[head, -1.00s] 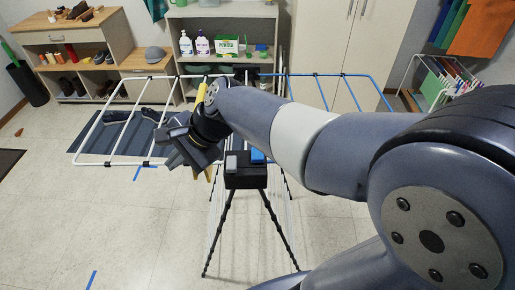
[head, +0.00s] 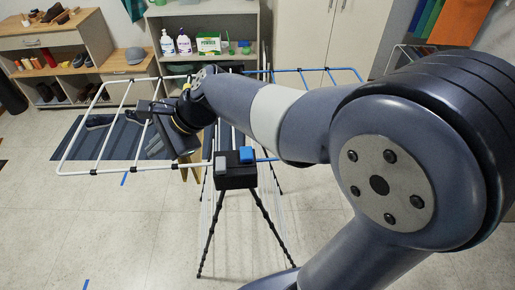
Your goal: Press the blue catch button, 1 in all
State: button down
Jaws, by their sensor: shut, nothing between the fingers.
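In the head view the blue button is in plain sight, clear of my arm. My gripper (head: 160,146) is shut and empty, to the left of the black box and apart from it, over the rack's white left wing. My wrist partly hides its fingers.
The rack has a white left wing and a blue-edged right wing (head: 345,70), on crossed legs. A shelf with bottles (head: 184,43) and a shoe bench (head: 80,75) stand behind. A dark mat (head: 110,140) lies under the left wing.

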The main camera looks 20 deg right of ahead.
aim_at(246, 152)
jog(key=z, duration=1.5)
jog(key=k+j, duration=0.4)
jog(key=j, duration=0.15)
